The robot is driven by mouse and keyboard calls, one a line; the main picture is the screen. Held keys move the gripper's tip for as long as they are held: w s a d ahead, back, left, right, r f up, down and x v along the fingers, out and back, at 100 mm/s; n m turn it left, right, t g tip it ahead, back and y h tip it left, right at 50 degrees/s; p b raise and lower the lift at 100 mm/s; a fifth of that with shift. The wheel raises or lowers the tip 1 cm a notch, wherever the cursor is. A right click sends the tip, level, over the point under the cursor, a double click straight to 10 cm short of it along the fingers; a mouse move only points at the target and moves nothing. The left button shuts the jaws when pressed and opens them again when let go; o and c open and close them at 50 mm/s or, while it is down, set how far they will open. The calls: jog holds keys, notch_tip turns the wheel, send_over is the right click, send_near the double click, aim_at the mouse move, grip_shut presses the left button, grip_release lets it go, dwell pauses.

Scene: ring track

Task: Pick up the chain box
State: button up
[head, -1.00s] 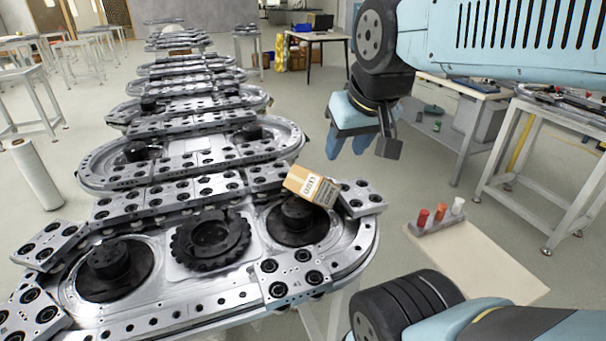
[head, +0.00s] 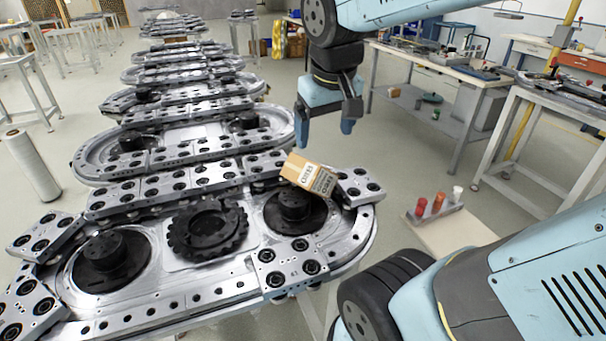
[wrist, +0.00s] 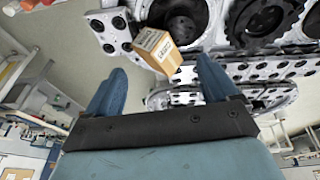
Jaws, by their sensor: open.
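The chain box (head: 308,175) is a small tan carton with a white label and dark print. It sits tilted at the right end of the nearest ring track (head: 150,318), beside a black round hub and against metal link plates. My gripper (head: 326,128) hangs in the air above and behind the box, fingers pointing down, open and empty. In the wrist view the box (wrist: 157,51) shows ahead, roughly between the two blue fingertips (wrist: 160,80) and beyond them, with a clear gap.
More ring tracks (head: 190,100) run back in a row. A small stand with red, orange and white capped pieces (head: 436,205) is at the right. Workbenches (head: 450,80) stand behind it. A white roll (head: 33,165) stands at the left.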

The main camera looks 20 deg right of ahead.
jog(key=w+a+f+n+g+h, duration=0.1)
jog(key=w+a+f+g+h, duration=0.25)
jog(key=w+f, duration=0.4)
jog(key=n+h, duration=0.2)
jog(key=h, duration=0.4)
send_near(292, 166)
jog(key=x, duration=1.2)
jog(key=shift+s+f, duration=0.1)
jog(key=shift+f, duration=0.1)
grip_shut()
dwell(0.3)
jog(key=shift+r, duration=0.15)
